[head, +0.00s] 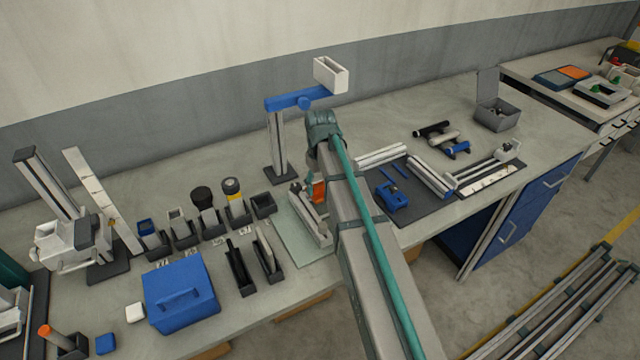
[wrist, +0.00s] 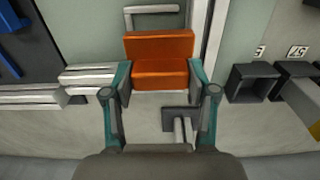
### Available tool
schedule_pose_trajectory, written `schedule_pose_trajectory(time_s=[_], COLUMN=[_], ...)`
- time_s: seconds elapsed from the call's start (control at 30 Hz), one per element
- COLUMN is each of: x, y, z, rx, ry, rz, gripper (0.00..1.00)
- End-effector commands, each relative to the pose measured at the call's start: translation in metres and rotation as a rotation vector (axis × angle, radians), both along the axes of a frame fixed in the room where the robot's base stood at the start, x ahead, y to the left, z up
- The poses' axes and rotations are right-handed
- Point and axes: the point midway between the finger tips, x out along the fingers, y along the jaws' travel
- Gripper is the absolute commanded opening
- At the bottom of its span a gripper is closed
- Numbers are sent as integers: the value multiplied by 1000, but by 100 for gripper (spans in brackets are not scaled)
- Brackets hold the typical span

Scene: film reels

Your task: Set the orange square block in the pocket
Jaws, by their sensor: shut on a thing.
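The orange block (head: 319,191) shows in the head view just left of my forearm, above the pale green plate (head: 296,245). In the wrist view the orange block (wrist: 160,72) sits between the two fingertips of my gripper (wrist: 160,82), which is shut on it. A thin metal rectangular frame (wrist: 153,10) lies on the plate just beyond the block in the wrist view. I cannot tell for certain whether this frame is the pocket. I cannot tell whether the block touches anything below. My arm hides part of the plate in the head view.
A light metal bar (head: 314,222) lies along the plate beside the block. An empty dark bin (head: 263,205) stands to the left, ending a row of holders. A stand with a blue arm (head: 298,99) rises behind. A dark mat (head: 415,205) with blue parts lies right.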

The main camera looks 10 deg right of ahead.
Motion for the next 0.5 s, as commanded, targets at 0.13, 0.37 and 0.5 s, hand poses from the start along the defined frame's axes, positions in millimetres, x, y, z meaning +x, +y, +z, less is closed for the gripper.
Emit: schedule_pose_trajectory(time_s=[0.13,0.37,0.5], x=[0,0,0], y=[0,0,0], z=[-3,-9,-12], rx=[0,0,0], ry=[0,1,1], rz=[0,0,0], gripper=[12,12,12])
